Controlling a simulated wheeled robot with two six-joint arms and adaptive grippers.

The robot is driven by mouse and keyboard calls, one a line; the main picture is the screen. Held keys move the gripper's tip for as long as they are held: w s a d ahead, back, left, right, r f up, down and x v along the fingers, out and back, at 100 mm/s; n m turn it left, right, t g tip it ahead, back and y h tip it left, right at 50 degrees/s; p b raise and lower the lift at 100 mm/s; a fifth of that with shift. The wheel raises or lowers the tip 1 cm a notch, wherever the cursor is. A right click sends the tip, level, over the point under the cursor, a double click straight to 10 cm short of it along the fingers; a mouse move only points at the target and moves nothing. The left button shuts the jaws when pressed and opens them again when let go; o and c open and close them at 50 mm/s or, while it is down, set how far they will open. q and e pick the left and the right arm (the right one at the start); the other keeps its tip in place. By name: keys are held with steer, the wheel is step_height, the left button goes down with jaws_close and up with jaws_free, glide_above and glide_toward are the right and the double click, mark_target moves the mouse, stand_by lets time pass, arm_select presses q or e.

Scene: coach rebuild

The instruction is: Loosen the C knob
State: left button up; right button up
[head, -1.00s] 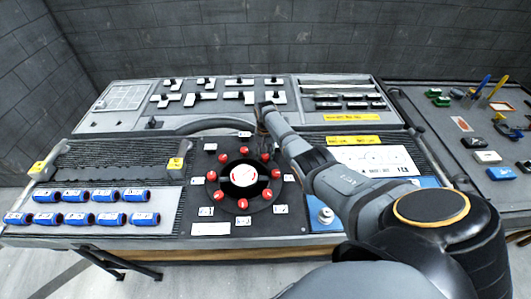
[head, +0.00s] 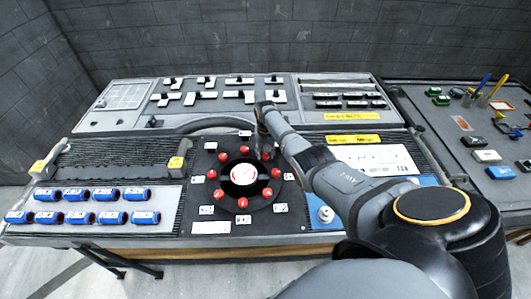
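A round black dial plate (head: 272,200) stands in the middle of the bench, with several red knobs in a ring around a white centre disc (head: 243,174). Small white label cards lie around the ring, but their letters are too small to read, so I cannot tell which knob is C. My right arm reaches in from the lower right. My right gripper (head: 262,150) points down at the upper right part of the ring, close to a red knob (head: 266,156). Its fingers are small and dark, and I cannot tell whether they touch the knob. My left gripper is out of view.
Several blue cylinders (head: 76,194) lie on a pale panel at the left. A sloped back panel (head: 125,121) carries black-and-white switches. Yellow strips (head: 352,139) and a white sheet (head: 375,160) lie at the right. A side table (head: 450,130) holds small coloured items.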

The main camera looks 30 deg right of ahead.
steer(key=shift+o, duration=1.1)
steer(key=shift+r, duration=0.1)
steer(key=shift+r, duration=0.1)
step_height(320, 180, up, 12)
